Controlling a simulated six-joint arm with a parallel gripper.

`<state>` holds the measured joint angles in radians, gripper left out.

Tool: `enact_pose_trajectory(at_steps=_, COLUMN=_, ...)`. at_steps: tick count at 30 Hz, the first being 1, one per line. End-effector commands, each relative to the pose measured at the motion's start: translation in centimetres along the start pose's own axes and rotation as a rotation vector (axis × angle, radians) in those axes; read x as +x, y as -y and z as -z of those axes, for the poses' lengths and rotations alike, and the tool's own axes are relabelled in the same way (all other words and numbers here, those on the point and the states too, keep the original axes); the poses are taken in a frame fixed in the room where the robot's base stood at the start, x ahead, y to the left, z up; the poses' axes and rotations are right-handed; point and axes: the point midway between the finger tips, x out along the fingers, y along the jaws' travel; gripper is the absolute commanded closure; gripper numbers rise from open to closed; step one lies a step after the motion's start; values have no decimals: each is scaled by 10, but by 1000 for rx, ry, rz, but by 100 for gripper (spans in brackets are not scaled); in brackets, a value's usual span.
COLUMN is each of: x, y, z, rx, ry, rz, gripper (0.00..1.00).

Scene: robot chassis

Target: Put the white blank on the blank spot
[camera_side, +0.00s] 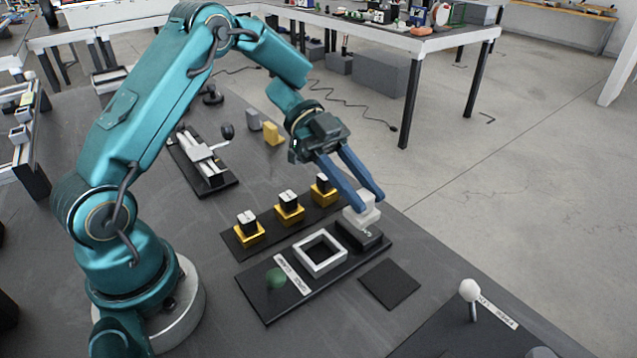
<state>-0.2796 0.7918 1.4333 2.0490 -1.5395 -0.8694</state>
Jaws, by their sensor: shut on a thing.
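My gripper (363,199) is shut on the white blank (361,216), a small pale block. The fingers come down to it from the upper left. The blank is right over a dark grey block (364,237) at the right end of a black board (292,303). I cannot tell whether it touches that block or hangs just above it. A white square frame (301,254) with a dark opening lies on the same board, left of the blank. A bare dark square plate (390,284) lies in front of the board. No marking clearly names the blank spot.
A green knob (276,278) and a white label (291,275) are at the board's left. Behind it, a dark strip carries yellow blocks (289,214) with white-topped cubes. A white ball on a post (469,291) stands at the right front.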

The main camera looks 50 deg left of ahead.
Motion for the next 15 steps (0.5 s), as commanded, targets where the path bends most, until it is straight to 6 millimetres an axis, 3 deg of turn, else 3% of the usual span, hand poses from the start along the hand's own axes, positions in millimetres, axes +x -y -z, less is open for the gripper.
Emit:
enact_pose_trajectory(at_steps=6, x=55, y=1, z=-8, rx=-2, ry=0, rz=-7, gripper=100)
enact_pose_trajectory(at_steps=10, x=75, y=3, z=-11, rx=-1, ry=-1, rz=-4, gripper=100)
enact_pose_trajectory(at_steps=15, x=84, y=4, z=-15, rx=-2, ry=0, rz=0, gripper=100)
